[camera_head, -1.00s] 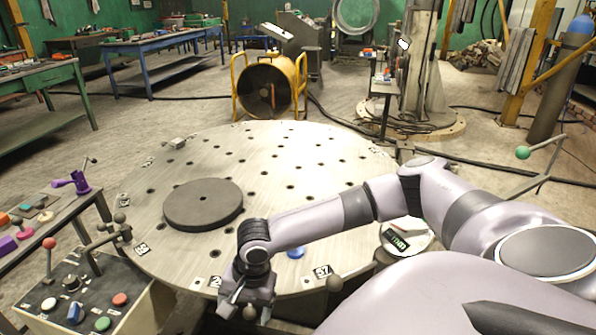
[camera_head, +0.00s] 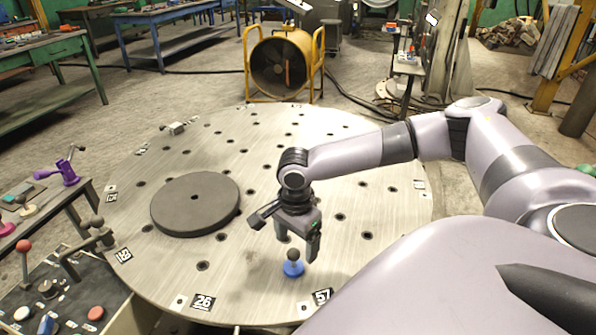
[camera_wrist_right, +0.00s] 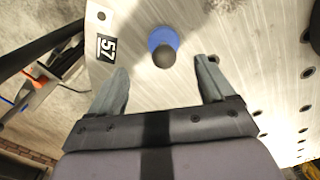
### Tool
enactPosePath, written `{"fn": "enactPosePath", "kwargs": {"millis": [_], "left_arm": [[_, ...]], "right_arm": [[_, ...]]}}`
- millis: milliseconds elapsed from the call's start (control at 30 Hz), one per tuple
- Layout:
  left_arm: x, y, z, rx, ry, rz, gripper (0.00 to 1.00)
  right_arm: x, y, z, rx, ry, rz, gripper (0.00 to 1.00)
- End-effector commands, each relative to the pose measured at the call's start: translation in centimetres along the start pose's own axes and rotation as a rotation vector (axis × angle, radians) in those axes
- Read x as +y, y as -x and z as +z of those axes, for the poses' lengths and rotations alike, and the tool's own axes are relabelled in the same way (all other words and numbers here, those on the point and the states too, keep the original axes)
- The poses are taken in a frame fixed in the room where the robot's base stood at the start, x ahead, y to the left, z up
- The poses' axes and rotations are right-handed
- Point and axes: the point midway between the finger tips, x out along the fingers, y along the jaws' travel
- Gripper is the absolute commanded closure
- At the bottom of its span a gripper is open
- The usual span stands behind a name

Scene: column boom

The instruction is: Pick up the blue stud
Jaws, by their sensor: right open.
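The blue stud (camera_head: 293,266) stands upright on the round metal table (camera_head: 350,215), near the label 57 at its front edge. It has a blue base and a dark round knob on top. My right gripper (camera_head: 297,243) is above the table, just over and beside the stud in the head view. In the right wrist view the stud (camera_wrist_right: 163,46) lies ahead of the fingertips, between their lines. My right gripper (camera_wrist_right: 160,75) is open, with nothing between its fingers. My left gripper is not in view.
A dark grey disc (camera_head: 195,203) lies on the table to the left of my right gripper. A small metal block (camera_head: 176,128) sits near the far left rim. A control box (camera_head: 70,290) with knobs and levers stands at the front left.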

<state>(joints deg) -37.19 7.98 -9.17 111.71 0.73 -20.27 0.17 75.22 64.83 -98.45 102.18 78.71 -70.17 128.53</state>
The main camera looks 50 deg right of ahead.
Motion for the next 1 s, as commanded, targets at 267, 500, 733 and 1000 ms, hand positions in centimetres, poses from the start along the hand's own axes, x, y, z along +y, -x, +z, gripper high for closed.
{"fn": "enactPosePath", "kwargs": {"millis": [267,500,733,1000], "left_arm": [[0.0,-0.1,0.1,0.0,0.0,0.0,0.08],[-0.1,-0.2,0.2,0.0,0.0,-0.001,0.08],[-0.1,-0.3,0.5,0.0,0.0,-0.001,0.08],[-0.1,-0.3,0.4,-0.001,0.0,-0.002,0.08]], "right_arm": [[-0.1,-1.5,0.0,0.0,-0.003,0.001,0.18],[-0.3,-4.0,0.4,0.002,-0.001,0.002,0.18],[-0.5,-6.8,0.6,0.001,-0.002,0.001,0.18],[-0.5,-7.1,0.6,0.0,-0.003,0.0,0.18]]}}
